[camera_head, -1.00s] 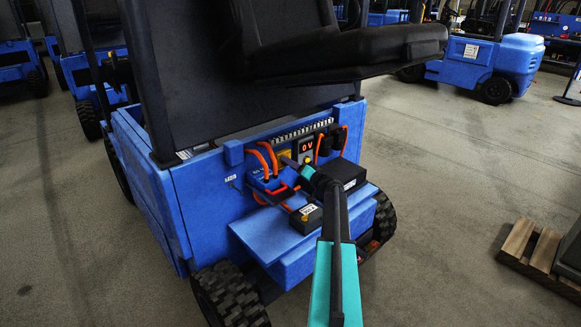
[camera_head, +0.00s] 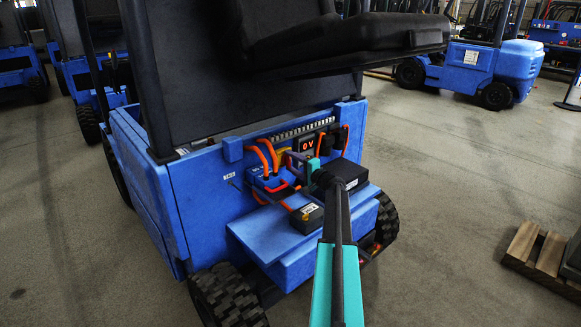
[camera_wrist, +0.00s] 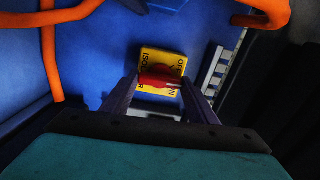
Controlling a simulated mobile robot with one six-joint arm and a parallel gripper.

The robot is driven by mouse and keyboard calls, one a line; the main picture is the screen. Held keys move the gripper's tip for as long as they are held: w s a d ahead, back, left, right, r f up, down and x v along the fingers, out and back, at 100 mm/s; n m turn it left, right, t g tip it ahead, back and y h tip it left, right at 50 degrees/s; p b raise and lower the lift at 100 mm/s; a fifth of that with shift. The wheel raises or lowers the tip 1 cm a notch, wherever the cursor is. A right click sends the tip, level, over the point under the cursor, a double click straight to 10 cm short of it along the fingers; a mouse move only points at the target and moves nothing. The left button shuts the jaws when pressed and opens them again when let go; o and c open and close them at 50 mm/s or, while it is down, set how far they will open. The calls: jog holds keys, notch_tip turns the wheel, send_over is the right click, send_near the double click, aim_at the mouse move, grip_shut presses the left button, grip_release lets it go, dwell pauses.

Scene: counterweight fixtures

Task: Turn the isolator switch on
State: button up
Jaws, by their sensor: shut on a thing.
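The isolator switch shows in the wrist view as a red knob (camera_wrist: 160,77) on a yellow plate (camera_wrist: 176,60) with black lettering, fixed to the blue panel. My gripper (camera_wrist: 158,84) has its two dark fingers on either side of the knob and is shut on it. The knob's exact angle against the lettering is hard to read. A display (camera_head: 307,145) above the switch area reads "0 V" in red.
Orange cables (camera_wrist: 50,50) run left of the switch, and another orange cable (camera_wrist: 270,12) bends at upper right. The seat (camera_head: 345,45) overhangs the compartment.

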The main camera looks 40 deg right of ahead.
jog(key=shift+d+r+m+p, duration=0.1)
jog(key=shift+m+p, duration=0.25)
jog(key=shift+m, duration=2.15)
jog(key=shift+d+r+m+p, duration=0.1)
jog(key=shift+m+p, duration=0.2)
jog(key=shift+m, duration=2.2)
jog(key=shift+f, duration=0.1)
jog(key=o, duration=1)
jog(key=shift+w+f, duration=0.1)
jog(key=shift+o, duration=0.2)
jog(key=shift+a, duration=0.1)
